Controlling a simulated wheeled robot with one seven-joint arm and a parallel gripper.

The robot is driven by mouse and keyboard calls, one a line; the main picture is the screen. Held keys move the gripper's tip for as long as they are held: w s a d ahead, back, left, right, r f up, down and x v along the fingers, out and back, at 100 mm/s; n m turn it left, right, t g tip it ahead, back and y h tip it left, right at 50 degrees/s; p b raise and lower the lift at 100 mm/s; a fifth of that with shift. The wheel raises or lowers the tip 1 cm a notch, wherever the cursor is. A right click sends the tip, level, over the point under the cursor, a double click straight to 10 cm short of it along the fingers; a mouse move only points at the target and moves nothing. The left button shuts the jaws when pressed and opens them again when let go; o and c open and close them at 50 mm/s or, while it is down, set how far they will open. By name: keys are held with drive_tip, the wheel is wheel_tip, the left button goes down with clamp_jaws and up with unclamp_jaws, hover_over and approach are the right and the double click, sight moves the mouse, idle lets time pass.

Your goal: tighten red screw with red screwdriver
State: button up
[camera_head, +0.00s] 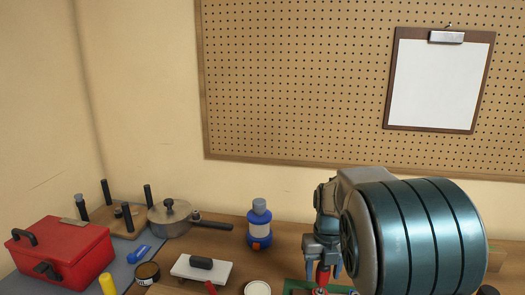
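My gripper (323,270) is at the lower right of the middle, pointing down over a green board (296,285). A red, upright handle (322,275) shows between its fingers; it looks like the red screwdriver, and the fingers appear closed on it. Its lower end is close to the board, near the bottom edge of the picture. The red screw cannot be made out clearly; the spot under the tool is small and partly cut off. My large teal arm link hides the area to the right.
A red toolbox (62,250), a pan (170,218), a blue bottle (259,225), a white block with a dark handle (201,268), a yellow item (107,285) and a round white lid (257,288) stand left of my gripper. A pegboard (300,80) with a clipboard (438,82) hangs behind.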

wheel_tip(320, 180, up, 7)
drive_tip(key=p, duration=0.7)
drive_tip(key=shift+r, duration=0.1)
